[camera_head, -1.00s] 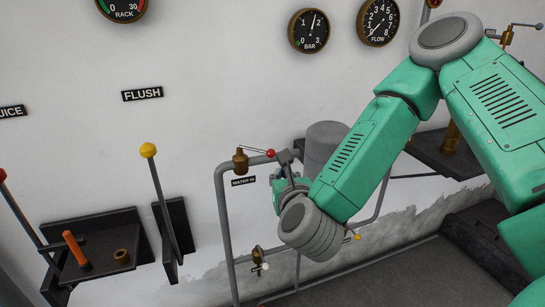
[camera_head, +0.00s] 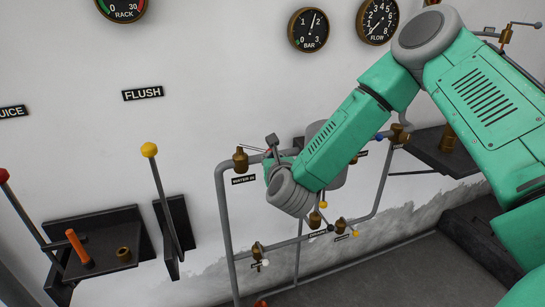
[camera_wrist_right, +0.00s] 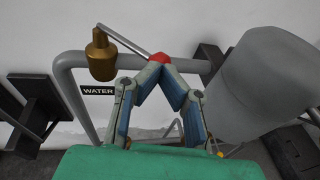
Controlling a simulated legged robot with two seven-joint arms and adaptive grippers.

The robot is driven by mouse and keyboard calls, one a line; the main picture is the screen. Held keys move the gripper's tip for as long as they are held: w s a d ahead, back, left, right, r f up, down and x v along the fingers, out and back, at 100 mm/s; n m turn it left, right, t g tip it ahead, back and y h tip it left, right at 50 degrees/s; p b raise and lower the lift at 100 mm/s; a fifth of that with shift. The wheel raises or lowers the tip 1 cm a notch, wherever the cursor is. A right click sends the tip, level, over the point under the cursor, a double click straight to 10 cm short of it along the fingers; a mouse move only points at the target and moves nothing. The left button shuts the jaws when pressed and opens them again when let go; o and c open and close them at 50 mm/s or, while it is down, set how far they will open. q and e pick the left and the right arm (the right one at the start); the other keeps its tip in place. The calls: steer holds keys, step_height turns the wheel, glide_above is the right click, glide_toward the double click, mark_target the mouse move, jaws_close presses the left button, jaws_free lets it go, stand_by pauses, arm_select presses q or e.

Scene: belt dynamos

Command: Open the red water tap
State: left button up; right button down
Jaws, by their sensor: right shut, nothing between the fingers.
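The red water tap has a brass valve body (camera_head: 240,160) on the grey pipe, above the WATER IN label. The valve body also shows in the right wrist view (camera_wrist_right: 102,57), with a thin lever running from its top down right to a red knob (camera_wrist_right: 158,57). My right gripper (camera_head: 273,143) is at the lever's knob end and covers the knob in the head view. In the wrist view my right gripper's fingertips (camera_wrist_right: 157,64) meet just at the red knob, overlapping its lower edge. The jaws are shut with nothing between them; contact is unclear. My left gripper is out of view.
A grey tank (camera_wrist_right: 255,80) stands close right of the tap. Pipes with smaller yellow and white-tipped taps run below. A yellow-knobbed lever (camera_head: 149,150) and a dark shelf (camera_head: 105,230) are at the left. Wall between FLUSH and the tap is clear.

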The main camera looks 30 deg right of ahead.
steer(key=w+d+n+t+y+b, duration=0.1)
steer(key=w+d+n+y+b, duration=0.5)
steer(key=b, duration=0.5)
steer(key=shift+d+y, duration=0.45)
steer(key=shift+y, duration=0.75)
steer(key=shift+w+d, duration=0.15)
steer(key=v, duration=1.1)
steer(key=shift+s, duration=0.4)
